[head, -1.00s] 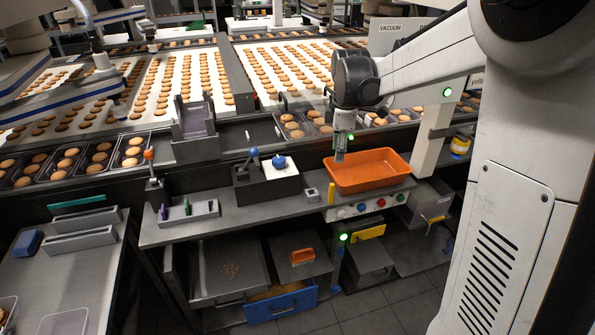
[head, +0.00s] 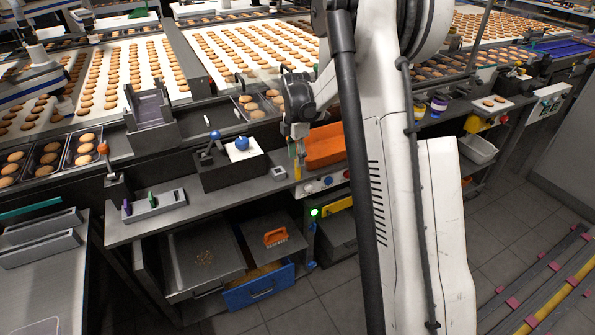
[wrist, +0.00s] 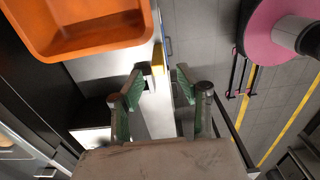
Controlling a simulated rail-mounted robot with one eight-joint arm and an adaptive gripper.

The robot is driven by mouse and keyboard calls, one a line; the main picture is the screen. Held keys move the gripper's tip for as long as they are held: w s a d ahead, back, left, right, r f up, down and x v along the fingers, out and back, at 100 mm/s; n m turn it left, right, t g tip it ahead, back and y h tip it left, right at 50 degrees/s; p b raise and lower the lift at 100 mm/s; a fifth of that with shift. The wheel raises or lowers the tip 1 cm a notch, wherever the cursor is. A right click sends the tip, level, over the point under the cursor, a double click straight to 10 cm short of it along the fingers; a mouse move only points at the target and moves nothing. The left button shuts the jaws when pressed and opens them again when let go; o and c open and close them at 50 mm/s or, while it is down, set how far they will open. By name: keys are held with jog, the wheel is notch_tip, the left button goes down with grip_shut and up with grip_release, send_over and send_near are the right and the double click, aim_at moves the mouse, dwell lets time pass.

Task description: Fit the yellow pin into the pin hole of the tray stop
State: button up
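The yellow pin (head: 298,172) looks like a small upright piece at the bench's front edge, right of a small grey block; my gripper partly covers it. In the wrist view a yellow patch (wrist: 158,58), probably this pin, shows beyond and between the fingertips. My gripper (head: 299,152) points down just above it, left of the orange bin. In the wrist view my gripper (wrist: 159,78) has its green-padded fingers apart with nothing held. A dark fixture (head: 225,176) with a blue-knobbed lever may be the tray stop; I cannot make out its pin hole.
The orange bin (head: 325,158) stands close right of my gripper; its wall shows in the wrist view (wrist: 95,48). The small grey block (head: 278,172) is close on the left. A grey rack (head: 155,207) holds purple and green pieces. Biscuit trays line the back.

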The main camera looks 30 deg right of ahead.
aim_at(298, 179)
jog(key=shift+w+d+f, duration=0.1)
jog(key=shift+d+f, duration=0.05)
jog(key=shift+f, duration=1.5)
jog(key=shift+d+f, duration=0.15)
jog(key=shift+f, duration=1.45)
grip_shut()
